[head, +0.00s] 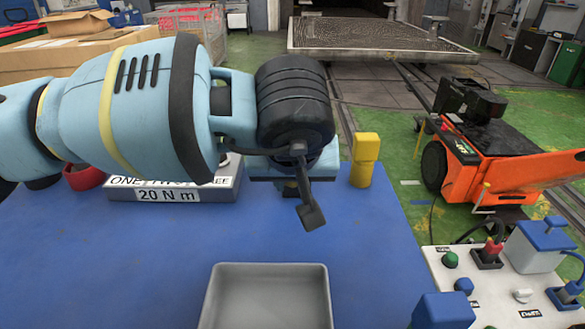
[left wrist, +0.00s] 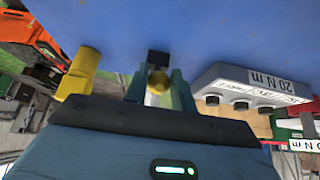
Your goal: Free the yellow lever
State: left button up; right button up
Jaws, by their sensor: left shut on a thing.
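My left gripper (left wrist: 160,90) is shut on a yellow rounded piece (left wrist: 158,83), seen end-on between its fingers in the left wrist view. Its size and shape are mostly hidden, so I cannot tell whether it is the yellow lever's end. A dark block (left wrist: 158,58) shows just beyond the fingertips. In the head view the left wrist hides most of the gripper (head: 291,187) and what it holds. A yellow upright block (head: 365,160) stands just right of the gripper, apart from it; it also shows in the left wrist view (left wrist: 78,72). My right gripper is not in view.
A grey box (head: 168,195) marked 20 N m stands left of the gripper. A grey tray (head: 268,270) lies at the front of the blue table (head: 110,265). A panel with plugs and buttons (head: 500,285) is at right. Open table lies left of the tray.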

pick_arm(q)
jog(key=shift+s+f, duration=0.15)
jog(key=shift+s+f, duration=0.1)
jog(key=shift+f, duration=0.05)
jog(key=shift+s+f, duration=0.4)
jog(key=shift+f, duration=0.1)
dwell(0.5)
jog(key=shift+s+f+b, duration=0.4)
jog(key=shift+f+b, duration=0.15)
jog(key=shift+f, duration=0.15)
jog(key=shift+c, duration=0.2)
jog(key=shift+f, duration=0.1)
jog(key=shift+s+f+b, duration=0.2)
jog(key=shift+f+b, duration=0.2)
jog(key=shift+f, duration=0.25)
jog(key=shift+c, duration=0.2)
